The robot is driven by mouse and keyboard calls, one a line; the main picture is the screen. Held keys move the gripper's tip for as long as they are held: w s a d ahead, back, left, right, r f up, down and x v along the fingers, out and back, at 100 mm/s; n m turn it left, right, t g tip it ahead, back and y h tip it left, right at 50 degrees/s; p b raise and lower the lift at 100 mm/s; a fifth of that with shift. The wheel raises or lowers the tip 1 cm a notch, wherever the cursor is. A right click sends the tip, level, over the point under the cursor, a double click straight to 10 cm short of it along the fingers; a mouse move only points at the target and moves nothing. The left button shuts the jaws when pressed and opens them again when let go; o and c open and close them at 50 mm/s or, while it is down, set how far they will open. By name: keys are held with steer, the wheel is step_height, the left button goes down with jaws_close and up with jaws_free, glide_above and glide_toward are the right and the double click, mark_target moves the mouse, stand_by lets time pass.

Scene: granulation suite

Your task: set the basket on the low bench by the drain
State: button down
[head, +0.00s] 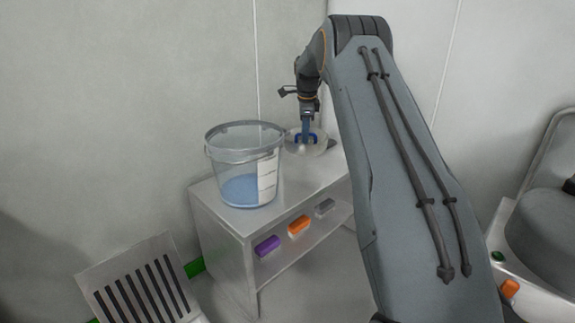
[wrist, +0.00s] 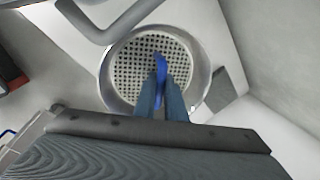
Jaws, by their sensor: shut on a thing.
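The basket (wrist: 120,62) is round and metal, with a perforated floor and a blue handle (wrist: 160,68). In the head view the basket (head: 308,150) is at the back of a grey bench (head: 222,211), behind and right of a clear bucket. My gripper (head: 306,136) points down over it; in the wrist view my gripper (wrist: 162,90) is shut on the blue handle. The basket looks level; I cannot tell whether its base touches the bench top. My arm hides the bench's right end. No drain can be made out for certain.
The clear bucket (head: 228,160) with blue contents and a white label stands close to the basket. Purple (head: 267,245), orange (head: 299,225) and grey (head: 325,207) blocks lie on the bench's lower shelf. A slotted grey panel (head: 110,278) stands front left. Walls close in behind.

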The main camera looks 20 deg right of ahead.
steer(key=f, duration=0.1)
steer(key=f+b, duration=0.1)
steer(key=f, duration=0.1)
steer(key=a+f, duration=0.1)
steer(key=f, duration=0.1)
steer(key=shift+w+f+b, duration=0.15)
steer(key=shift+b, duration=0.15)
steer(key=shift+s+b+x, duration=0.2)
steer(key=shift+b+x, duration=0.15)
steer(key=shift+x, duration=0.75)
steer(key=shift+s+b+x, duration=0.2)
steer(key=shift+b+x, duration=0.1)
steer(key=shift+x, duration=0.75)
steer(key=shift+f, duration=0.2)
steer(key=c, duration=1.8)
jaws_free()
steer(key=p+v, duration=0.4)
steer(key=v, duration=0.8)
steer(key=shift+r, duration=0.1)
